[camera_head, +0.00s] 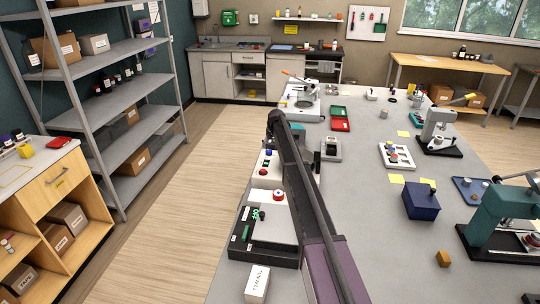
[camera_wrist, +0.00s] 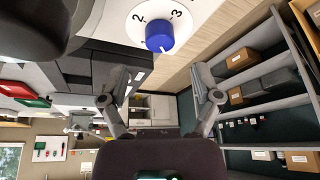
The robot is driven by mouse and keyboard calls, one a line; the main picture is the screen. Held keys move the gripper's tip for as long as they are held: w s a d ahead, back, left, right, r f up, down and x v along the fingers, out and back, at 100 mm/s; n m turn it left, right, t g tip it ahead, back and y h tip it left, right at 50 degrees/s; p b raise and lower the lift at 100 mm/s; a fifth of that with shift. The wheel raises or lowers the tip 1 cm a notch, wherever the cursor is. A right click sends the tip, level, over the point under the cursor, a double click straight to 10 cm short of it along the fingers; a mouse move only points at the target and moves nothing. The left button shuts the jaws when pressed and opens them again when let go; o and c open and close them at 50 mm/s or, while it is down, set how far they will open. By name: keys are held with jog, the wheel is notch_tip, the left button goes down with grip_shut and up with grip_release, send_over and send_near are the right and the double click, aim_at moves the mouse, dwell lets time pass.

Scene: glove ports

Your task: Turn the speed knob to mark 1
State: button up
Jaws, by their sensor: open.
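In the wrist view, a blue knob (camera_wrist: 160,36) sits on a white round dial face (camera_wrist: 120,22) with the numerals 2 and 3 readable. A small pale mark shows at the knob's rim; I cannot tell which number it points to. My gripper (camera_wrist: 162,84) is open and empty, its two fingers spread apart. The knob appears above the gap between the fingertips, apart from both. In the head view, a white unit (camera_head: 267,166) with a small blue part and a red button stands beside my arm. The gripper fingers cannot be made out there.
A black-and-white device with a red round part (camera_head: 278,196) and a white box (camera_head: 257,284) stand near the bench's left edge. A grey instrument (camera_head: 331,149) is right of my arm. A navy box (camera_head: 421,201) and a teal machine (camera_head: 497,222) stand further right.

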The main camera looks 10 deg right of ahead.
aim_at(269, 151)
jog(key=shift+b+x, duration=2.2)
jog(key=shift+x, duration=0.5)
jog(key=shift+c, duration=0.2)
grip_shut()
jog(key=shift+m, duration=0.3)
jog(key=m+h, duration=0.2)
jog(key=m, duration=0.3)
jog(key=shift+a, duration=0.1)
jog(key=m+h, duration=0.1)
jog(key=m, duration=0.2)
jog(key=m+g+h, duration=0.1)
jog(key=m, duration=0.2)
